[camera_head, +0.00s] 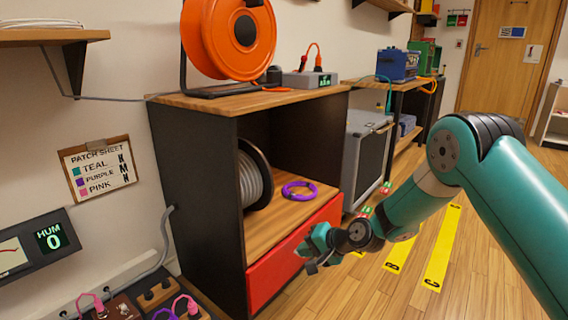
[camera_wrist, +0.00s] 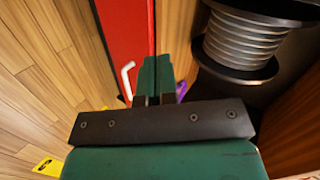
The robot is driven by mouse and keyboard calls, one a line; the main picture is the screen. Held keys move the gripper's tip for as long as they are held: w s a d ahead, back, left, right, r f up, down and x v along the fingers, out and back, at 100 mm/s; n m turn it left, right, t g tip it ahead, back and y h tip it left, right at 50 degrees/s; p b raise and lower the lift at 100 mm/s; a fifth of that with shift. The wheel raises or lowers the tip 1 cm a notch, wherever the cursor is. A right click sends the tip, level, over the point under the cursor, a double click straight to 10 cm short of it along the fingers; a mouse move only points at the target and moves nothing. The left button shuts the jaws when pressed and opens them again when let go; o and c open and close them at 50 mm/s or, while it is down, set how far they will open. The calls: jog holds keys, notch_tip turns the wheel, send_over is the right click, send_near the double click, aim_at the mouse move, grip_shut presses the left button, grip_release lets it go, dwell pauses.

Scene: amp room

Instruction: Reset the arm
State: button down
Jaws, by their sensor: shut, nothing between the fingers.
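My teal arm reaches in from the right in the head view. My gripper (camera_head: 309,246) is in front of the red drawer (camera_head: 283,262) of the black and wood cabinet (camera_head: 196,190). In the wrist view, the teal fingers (camera_wrist: 157,66) are together with nothing held between them. The red drawer front (camera_wrist: 121,28) and its white handle (camera_wrist: 128,80) show to the left of the fingers. I cannot tell whether the fingers touch the cabinet.
A purple cable ring (camera_head: 299,191) and a grey cable spool (camera_head: 255,178) sit in the cabinet's open shelf. An orange reel (camera_head: 228,52) stands on top. Patch boxes (camera_head: 134,305) are at lower left. Wooden floor with yellow strips (camera_head: 440,250) lies open to the right.

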jog(key=s+r+n+g+h+p, duration=0.1)
jog(key=s+r+n+g, duration=0.15)
jog(key=s+r, duration=0.55)
jog(key=s+r+n+g+p, duration=0.1)
jog(key=s+r+n, duration=0.4)
jog(key=r, duration=0.5)
jog(key=s+d+r+n+g+h+p, duration=0.15)
jog(key=s+d+r, duration=0.25)
jog(key=s, duration=0.8)
jog(key=s+d+r+n+g+h, duration=0.1)
jog(key=s+d+r+n+h, duration=0.25)
jog(key=s, duration=0.85)
notch_tip(320, 180, up, 39)
jog(key=y+p, duration=0.1)
jog(key=p, duration=3.7)
jog(key=shift+d, duration=0.45)
